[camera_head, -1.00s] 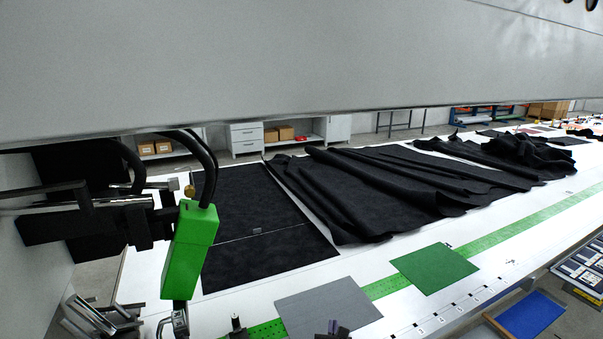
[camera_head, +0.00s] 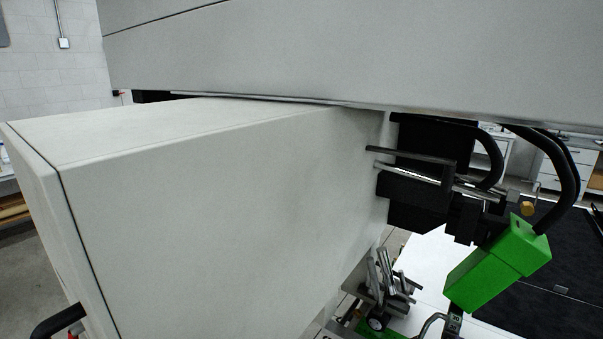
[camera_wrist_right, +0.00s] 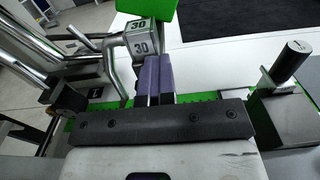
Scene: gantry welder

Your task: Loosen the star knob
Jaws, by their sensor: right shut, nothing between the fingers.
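My right gripper (camera_wrist_right: 154,64) is in the right wrist view, with its two purple-faced fingers shut and empty. Its tips are close to a metal block marked 30 (camera_wrist_right: 143,45) and a bent metal tube; whether they touch I cannot tell. I cannot identify the star knob for certain in either view. A small brass-coloured knob (camera_head: 527,208) sits by the black bracket above the green welding head (camera_head: 497,262) in the head view. A dark round part (camera_head: 377,322) shows low beside metal rods. Neither gripper shows in the head view.
A large white machine housing (camera_head: 220,190) fills the middle of the head view, under a grey gantry beam (camera_head: 350,50). Black hoses (camera_head: 560,170) loop over the welding head. Metal rods (camera_head: 392,283) crowd its lower left.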

